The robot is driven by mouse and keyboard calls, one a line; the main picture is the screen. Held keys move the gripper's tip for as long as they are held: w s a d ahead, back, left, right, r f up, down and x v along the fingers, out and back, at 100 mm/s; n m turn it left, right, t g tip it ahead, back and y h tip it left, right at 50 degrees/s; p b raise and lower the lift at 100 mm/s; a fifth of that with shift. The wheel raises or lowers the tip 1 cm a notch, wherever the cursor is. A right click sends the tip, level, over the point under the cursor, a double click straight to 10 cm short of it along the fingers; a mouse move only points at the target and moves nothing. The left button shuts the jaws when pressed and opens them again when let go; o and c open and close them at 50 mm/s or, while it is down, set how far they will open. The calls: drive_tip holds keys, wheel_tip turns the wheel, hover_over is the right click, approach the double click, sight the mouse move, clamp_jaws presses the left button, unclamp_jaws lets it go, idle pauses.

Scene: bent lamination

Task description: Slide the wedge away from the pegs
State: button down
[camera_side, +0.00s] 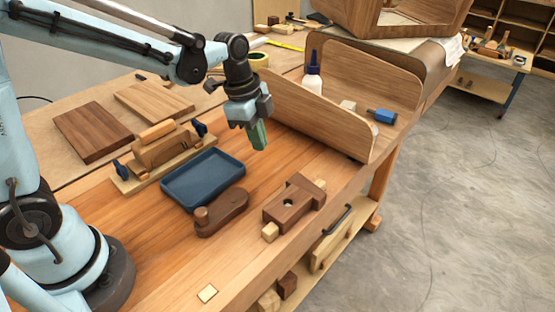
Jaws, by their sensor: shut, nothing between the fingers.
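My gripper (259,138) has green fingers that are shut and empty. It hangs in the air above the bench, near the left end of the bent plywood piece. A dark wooden block (291,205) with a round hole lies on the bench near its front edge. Pale wood pieces stick out at its front (270,232) and back (320,185) ends. To its left is a dark rounded wooden piece (223,214) with an upright round knob (201,215). I cannot tell for sure which parts are the wedge and the pegs. My gripper is apart from all of these.
A blue tray (203,204) lies behind the knobbed piece. A wooden jig with blue clamps (158,150) stands left of it. The bent plywood piece (322,121) holds a bottle (313,78) and a blue tool (383,116).

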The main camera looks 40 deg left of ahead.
sight(313, 190)
drive_tip(key=f+m, duration=0.1)
drive_tip(key=w+f+m+g, duration=0.1)
drive_tip(key=w+d+f+m, duration=0.1)
drive_tip(key=shift+w+f, duration=0.1)
drive_tip(key=shift+f, duration=0.3)
drive_tip(key=shift+w+d+f+m+g, duration=0.15)
drive_tip(key=shift+f+m+g, duration=0.15)
drive_tip(key=shift+m, duration=0.2)
drive_tip(key=d, duration=0.8)
drive_tip(key=d+f, duration=0.1)
drive_tip(key=d, duration=0.2)
drive_tip(key=shift+d, duration=0.4)
drive_tip(key=shift+f, duration=0.35)
drive_tip(key=shift+a, duration=0.1)
